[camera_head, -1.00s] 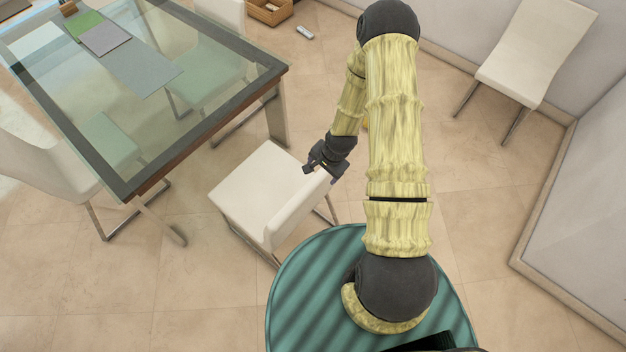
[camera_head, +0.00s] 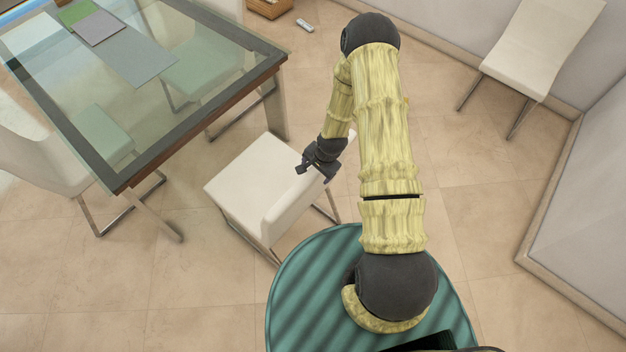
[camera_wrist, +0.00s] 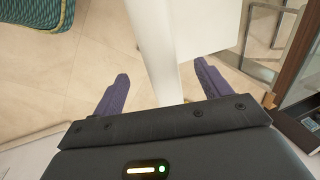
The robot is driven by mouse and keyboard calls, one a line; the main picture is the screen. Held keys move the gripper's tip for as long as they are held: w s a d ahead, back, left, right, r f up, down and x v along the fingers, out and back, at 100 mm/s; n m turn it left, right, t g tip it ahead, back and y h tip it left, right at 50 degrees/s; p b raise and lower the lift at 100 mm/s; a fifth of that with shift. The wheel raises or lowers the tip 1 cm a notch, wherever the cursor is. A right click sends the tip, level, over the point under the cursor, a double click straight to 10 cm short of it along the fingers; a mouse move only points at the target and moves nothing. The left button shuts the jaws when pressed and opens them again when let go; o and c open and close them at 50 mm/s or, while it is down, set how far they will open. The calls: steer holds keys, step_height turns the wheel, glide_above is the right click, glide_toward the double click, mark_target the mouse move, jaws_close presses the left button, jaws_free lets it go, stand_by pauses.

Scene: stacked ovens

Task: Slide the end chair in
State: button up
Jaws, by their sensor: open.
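The white end chair (camera_head: 245,185) stands at the near short end of the glass table (camera_head: 150,160), its seat toward the table and its backrest (camera_head: 298,205) toward me. A gap shows between the seat and the table's edge. My gripper (camera_head: 308,168) is at the top of the backrest. In the wrist view, my gripper (camera_wrist: 160,90) is open, with one dark finger on each side of the white backrest (camera_wrist: 160,50). I cannot tell whether the fingers touch it.
A spare white chair (camera_head: 540,50) is by the wall. A basket (camera_head: 268,8) and a small remote-like object (camera_head: 305,25) lie on the floor at the back.

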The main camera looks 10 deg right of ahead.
steer(key=b+x, duration=0.4)
steer(key=x, duration=0.1)
steer(key=shift+f, duration=0.3)
steer(key=shift+r, duration=0.1)
steer(key=shift+a, duration=0.1)
steer(key=c, duration=1.5)
steer(key=shift+w+a+b, duration=0.5)
steer(key=shift+w+a, duration=0.4)
steer(key=shift+w, duration=0.3)
steer(key=shift+w+a+b, duration=0.45)
steer(key=shift+w+a, duration=0.4)
steer(key=shift+w, duration=0.4)
steer(key=shift+w+a+b, duration=0.5)
steer(key=shift+w+a, duration=0.4)
steer(key=shift+w, duration=0.3)
steer(key=shift+w+a+b, duration=0.65)
steer(key=shift+w+a, duration=0.25)
steer(key=shift+w, duration=0.3)
steer(key=shift+w+a+b, duration=0.6)
steer(key=shift+w+a, duration=0.25)
steer(key=shift+w, duration=0.4)
steer(key=shift+w+a+b, duration=0.65)
steer(key=shift+w+a, duration=0.25)
steer(key=shift+w, duration=0.3)
